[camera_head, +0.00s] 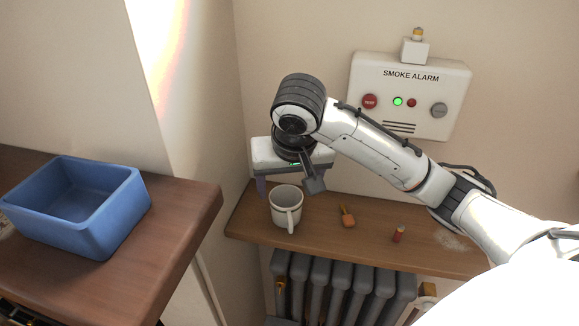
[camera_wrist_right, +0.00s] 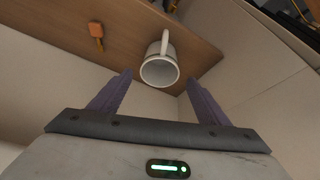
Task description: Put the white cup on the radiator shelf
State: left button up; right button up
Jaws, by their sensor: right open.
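The white cup (camera_head: 286,208) stands upright on the wooden radiator shelf (camera_head: 375,245), near its left end, with its handle toward the front. In the right wrist view the cup (camera_wrist_right: 159,70) is ahead of the fingers, between their lines, with a gap to both. My right gripper (camera_head: 288,185) is behind the cup, close to the wall, and looks empty. Its two purple fingers (camera_wrist_right: 157,95) are spread apart in the right wrist view. Part of the gripper is hidden behind my wrist in the head view. My left gripper does not show.
On the shelf lie an orange-brown object (camera_head: 347,216) and a small red cylinder (camera_head: 398,234), right of the cup. A grey radiator (camera_head: 335,285) is below. A blue bin (camera_head: 110,225) sits on a brown cabinet top (camera_head: 185,200) at left. A smoke alarm panel (camera_head: 440,75) is on the wall.

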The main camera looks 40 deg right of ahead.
jog(key=shift+b+v, duration=0.3)
jog(key=shift+v, duration=2.7)
jog(key=shift+f, duration=0.1)
